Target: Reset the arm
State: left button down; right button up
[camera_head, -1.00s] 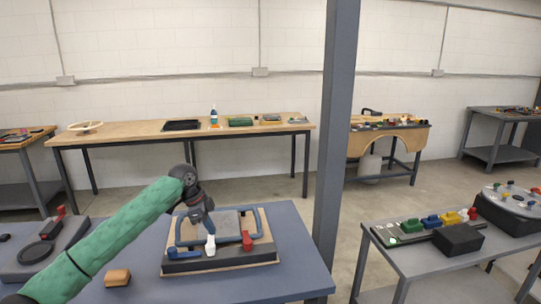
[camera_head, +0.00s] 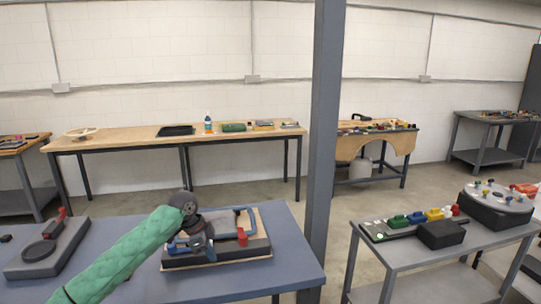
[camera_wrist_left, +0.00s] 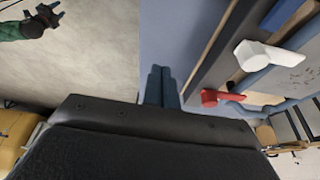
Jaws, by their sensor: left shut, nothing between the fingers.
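My left arm in its green sleeve reaches in from the lower left in the head view. Its gripper (camera_head: 188,244) is over the left part of a fixture board on the blue table and hides part of it. In the left wrist view the fingers of this gripper (camera_wrist_left: 160,86) are together, with nothing between them. A red lever (camera_wrist_left: 222,97) and a white lever (camera_wrist_left: 265,55) on the board are to their right, apart from them. My right gripper (camera_wrist_left: 48,16) shows small at the upper left of the wrist view; its fingers are too small to judge.
The blue table (camera_head: 290,258) holds the fixture board (camera_head: 262,246) and a grey device with a red lever (camera_head: 45,250) at left. A dark post (camera_head: 322,150) stands right of the table. A grey table (camera_head: 400,262) with coloured blocks is farther right. Floor shows between them.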

pick_arm(q)
jog(key=s+d+f+n+t, duration=0.1)
jog(key=s+d+f+n, duration=0.25)
jog(key=s+f, duration=0.65)
jog(key=s+d+f+n+t, duration=0.1)
jog(key=s+d+f+n, duration=0.1)
jog(key=s+d+f, duration=0.65)
jog(key=s+a+n+y, duration=0.1)
jog(key=s+a+n, duration=0.3)
jog(key=s, duration=0.5)
jog(key=s+a+f+n+t+y, duration=0.1)
jog(key=s+a+n, duration=0.1)
jog(key=s+a, duration=0.6)
jog(key=s+a+n+y, duration=0.2)
jog(key=s+a+n, duration=0.1)
jog(key=s, duration=0.8)
jog(key=s+d+f+g, duration=0.1)
jog(key=s+d+f, duration=0.1)
jog(key=f, duration=1.7)
jog(key=s+d+f+g, duration=0.1)
jog(key=s+d+f, duration=0.1)
jog(key=f, duration=1.7)
jog(key=shift+s+d+f+h, duration=0.15)
jog(key=shift+s+f+h, duration=0.2)
jog(key=shift+s, duration=0.25)
pick_arm(e)
jog(key=shift+w, duration=0.1)
